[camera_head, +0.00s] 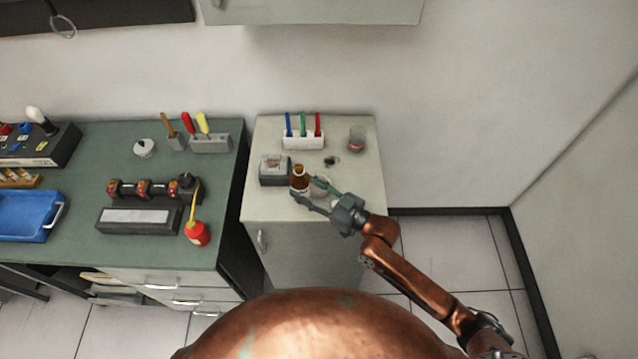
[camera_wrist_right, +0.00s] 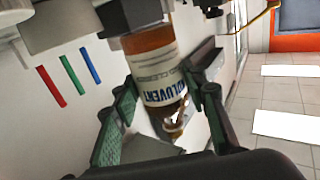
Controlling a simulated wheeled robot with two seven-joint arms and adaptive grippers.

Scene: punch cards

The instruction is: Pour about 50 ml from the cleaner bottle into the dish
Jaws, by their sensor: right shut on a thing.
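The cleaner bottle (camera_head: 299,180) is amber with a white label and stands out at the front of the small grey cabinet top. In the right wrist view the bottle (camera_wrist_right: 160,78) lies between the finger pads, its label reading in part "OLUVERT". My right gripper (camera_head: 307,189) is shut on it. A pale round thing (camera_head: 321,184), perhaps the dish, shows beside the bottle, partly hidden by a finger; I cannot tell for sure. Whether the bottle touches the cabinet top is unclear. My left gripper is not in view.
A grey box (camera_head: 274,171) stands just left of the bottle. A white holder with coloured pens (camera_head: 303,140), a glass with red contents (camera_head: 356,139) and a small black thing (camera_head: 331,161) are behind. The cabinet top (camera_head: 362,190) is clear at right. A green bench (camera_head: 80,175) is left.

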